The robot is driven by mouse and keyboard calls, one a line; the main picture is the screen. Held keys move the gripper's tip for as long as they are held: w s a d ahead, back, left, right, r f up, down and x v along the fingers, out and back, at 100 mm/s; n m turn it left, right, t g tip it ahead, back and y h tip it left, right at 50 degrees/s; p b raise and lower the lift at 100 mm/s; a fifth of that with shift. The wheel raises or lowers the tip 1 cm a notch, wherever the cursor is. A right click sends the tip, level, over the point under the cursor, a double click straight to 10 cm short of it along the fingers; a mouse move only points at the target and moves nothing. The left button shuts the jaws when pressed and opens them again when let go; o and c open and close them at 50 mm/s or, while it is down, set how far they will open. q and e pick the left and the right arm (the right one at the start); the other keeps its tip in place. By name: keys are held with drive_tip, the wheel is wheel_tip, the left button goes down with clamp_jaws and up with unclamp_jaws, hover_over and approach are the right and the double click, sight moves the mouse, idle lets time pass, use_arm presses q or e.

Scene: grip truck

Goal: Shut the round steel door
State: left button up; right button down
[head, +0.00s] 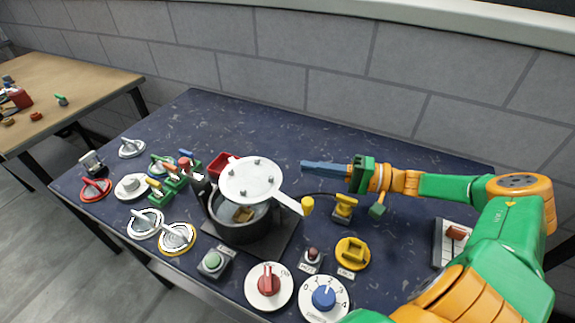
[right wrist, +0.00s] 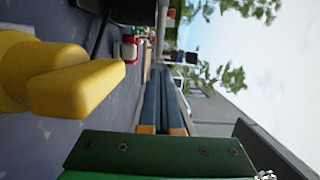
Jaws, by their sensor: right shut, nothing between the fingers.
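The round steel door (head: 252,178) is a pale disc with several bolts. It stands open, raised over the back of a dark round chamber (head: 241,228), whose mouth shows a tan thing inside. A pale arm runs from the disc to a yellow knob (head: 307,205) at its right. My right gripper (head: 304,166) is shut and empty, with blue-grey fingers pointing left, just right of the disc and apart from it. In the right wrist view its fingers (right wrist: 161,88) lie together. My left gripper is not in view.
A yellow toggle (head: 343,207) stands below my right gripper. A red dial (head: 268,284), a blue dial (head: 324,297) and a green button (head: 212,262) line the front. Several valves and handles crowd the left. The table's back (head: 210,115) is clear. A yellow part (right wrist: 80,88) is close in the wrist view.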

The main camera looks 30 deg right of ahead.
sight(270, 162)
drive_tip(key=x, duration=0.5)
drive_tip(key=shift+d+f, duration=0.1)
